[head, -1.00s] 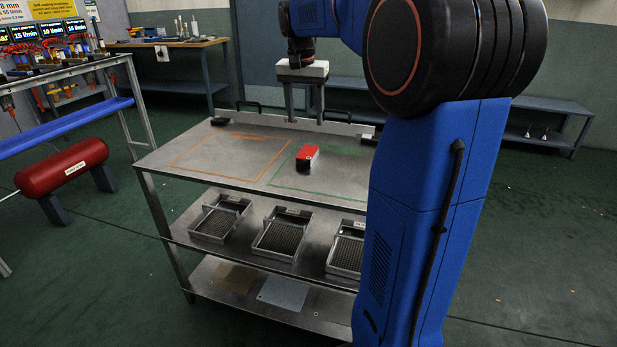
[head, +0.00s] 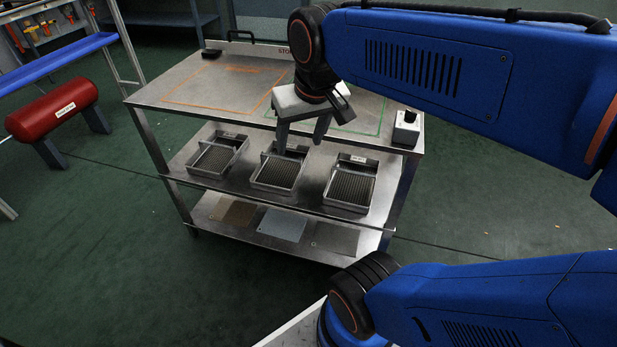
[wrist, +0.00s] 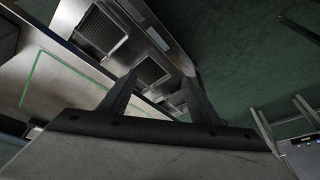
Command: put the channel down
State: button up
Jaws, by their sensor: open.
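My gripper (head: 302,141) is open, with nothing between its fingers. In the head view it hangs in front of the table's front edge, above the middle shelf. In the wrist view its two fingers (wrist: 160,80) are spread apart, with shelf trays beyond them. I cannot make out a channel in either view. The steel table top (head: 190,83) carries an orange outlined area and a green outlined area (head: 367,134). My gripper and arm hide much of the green area.
Trays (head: 349,181) line the middle shelf, and flat plates (head: 282,223) lie below. A black block (head: 211,54) sits at the back left. A red tank (head: 52,107) stands on the floor.

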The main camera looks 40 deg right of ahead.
jog(key=s+a+f+n, duration=0.2)
jog(key=s+f, duration=0.4)
jog(key=shift+t, duration=0.4)
jog(key=shift+a+r, duration=0.1)
dwell(0.7)
